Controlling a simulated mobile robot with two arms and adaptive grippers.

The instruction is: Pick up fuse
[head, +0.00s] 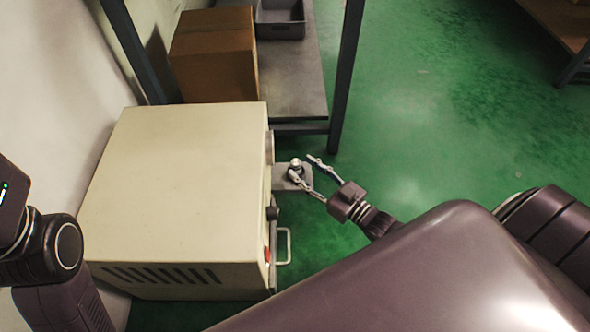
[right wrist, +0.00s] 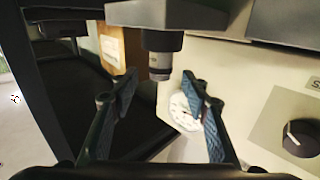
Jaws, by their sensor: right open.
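The fuse (head: 296,163) looks like a short upright cylinder on a small grey bracket (head: 282,183) at the side of the cream cabinet. In the right wrist view, which looks upside down, the fuse (right wrist: 160,58) shows dark with a metallic end, below the bracket (right wrist: 185,14) in the picture. My right gripper (head: 302,166) is open, its fingers reaching toward the fuse from the right. In the right wrist view the fuse lines up with the gap between the fingertips (right wrist: 160,90); contact with it cannot be told. My left gripper is out of view.
The cream cabinet (head: 180,185) fills the left, with a dark knob (head: 272,213), a handle (head: 286,246) and a white gauge (right wrist: 182,112). A shelf (head: 292,80) behind carries a cardboard box (head: 215,55) and a grey bin (head: 280,20).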

